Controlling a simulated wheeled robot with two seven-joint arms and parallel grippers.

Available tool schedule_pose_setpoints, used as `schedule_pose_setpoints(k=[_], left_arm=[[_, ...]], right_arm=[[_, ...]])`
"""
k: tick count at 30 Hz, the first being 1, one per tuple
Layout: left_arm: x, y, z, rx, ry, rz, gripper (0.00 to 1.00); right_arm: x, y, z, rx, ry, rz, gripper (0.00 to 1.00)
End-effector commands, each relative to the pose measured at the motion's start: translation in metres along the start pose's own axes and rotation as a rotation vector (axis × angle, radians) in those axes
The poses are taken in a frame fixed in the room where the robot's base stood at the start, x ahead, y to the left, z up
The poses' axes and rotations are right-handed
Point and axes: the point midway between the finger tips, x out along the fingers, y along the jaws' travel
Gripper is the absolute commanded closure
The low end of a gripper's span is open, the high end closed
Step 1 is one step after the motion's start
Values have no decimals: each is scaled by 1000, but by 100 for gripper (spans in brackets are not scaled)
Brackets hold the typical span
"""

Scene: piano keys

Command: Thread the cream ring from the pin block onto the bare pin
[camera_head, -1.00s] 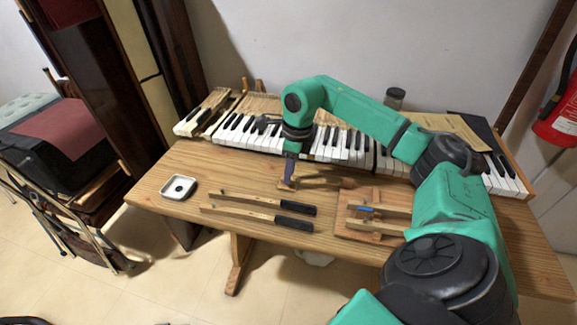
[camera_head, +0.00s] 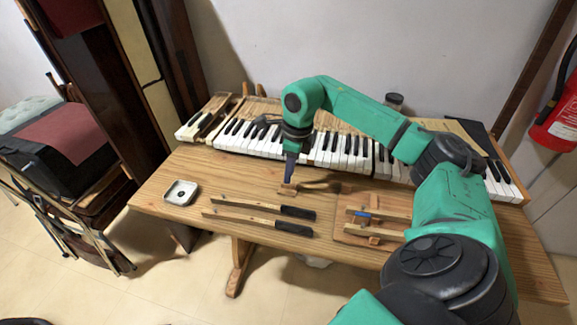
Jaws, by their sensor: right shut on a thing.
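My right gripper (camera_head: 289,177) points straight down over a small wooden block (camera_head: 288,190) at the middle of the table. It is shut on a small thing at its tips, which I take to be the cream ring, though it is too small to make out. I cannot tell whether it touches the block. A wooden board (camera_head: 346,234) to the right carries two key sticks (camera_head: 385,212) and a blue piece (camera_head: 363,213). My forearm hides its right end. I cannot make out which pin is bare. My left gripper is out of view.
Two long keys with black ends (camera_head: 290,228) lie in front of the gripper. A dark-handled tool (camera_head: 322,185) lies beside the block. The piano keyboard (camera_head: 270,138) runs along the back. Bare table lies around the dish.

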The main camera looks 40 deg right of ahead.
Motion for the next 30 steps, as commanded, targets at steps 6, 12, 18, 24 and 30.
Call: schedule_pose_setpoints(k=[6, 12, 18, 24, 30], left_arm=[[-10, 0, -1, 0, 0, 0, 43], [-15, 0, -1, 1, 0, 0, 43], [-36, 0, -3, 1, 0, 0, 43], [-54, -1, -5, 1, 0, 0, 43], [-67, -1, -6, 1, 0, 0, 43]], right_arm=[[-10, 0, 1, 0, 0, 0, 88], [-16, 0, 2, 0, 0, 0, 88], [-37, 0, 5, 0, -1, 0, 88], [-57, 0, 7, 0, 0, 0, 88], [-71, 0, 9, 0, 0, 0, 88]])
